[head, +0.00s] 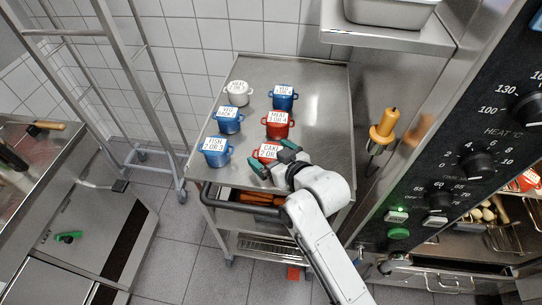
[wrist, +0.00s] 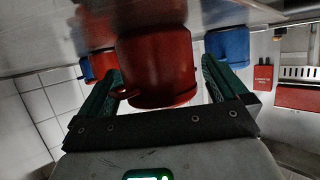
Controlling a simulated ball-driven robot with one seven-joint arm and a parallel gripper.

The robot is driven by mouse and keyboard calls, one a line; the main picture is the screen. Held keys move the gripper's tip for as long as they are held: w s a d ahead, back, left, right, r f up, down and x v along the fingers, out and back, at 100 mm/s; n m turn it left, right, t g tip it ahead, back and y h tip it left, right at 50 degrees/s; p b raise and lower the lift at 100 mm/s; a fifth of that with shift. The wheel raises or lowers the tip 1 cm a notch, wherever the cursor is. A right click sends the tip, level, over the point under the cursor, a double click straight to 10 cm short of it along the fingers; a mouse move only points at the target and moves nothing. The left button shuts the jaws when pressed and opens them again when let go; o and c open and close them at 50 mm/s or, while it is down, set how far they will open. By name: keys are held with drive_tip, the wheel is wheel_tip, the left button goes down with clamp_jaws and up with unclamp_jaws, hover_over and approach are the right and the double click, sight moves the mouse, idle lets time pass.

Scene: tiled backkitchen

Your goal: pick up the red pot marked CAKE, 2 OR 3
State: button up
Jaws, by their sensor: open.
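The red pot marked CAKE, 2 OR 3 (head: 266,153) stands on the steel trolley top near its front edge. My gripper partly covers it in the head view, and the end of its label is hidden. My gripper (head: 274,158) is open at the pot's front right side. In the wrist view a red pot (wrist: 157,68) fills the space between the two green fingers of my gripper (wrist: 160,72). One finger is on each side of it. I cannot tell whether either finger touches it.
On the trolley top (head: 310,82) stand a blue FISH pot (head: 215,153) to the left, a red MEAT pot (head: 278,126) just behind, two blue VEG pots (head: 228,122) (head: 283,98) and a white pot (head: 238,93). An oven panel (head: 455,140) rises to the right.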

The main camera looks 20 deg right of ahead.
drive_tip(key=shift+w, duration=0.1)
drive_tip(key=c, duration=1.2)
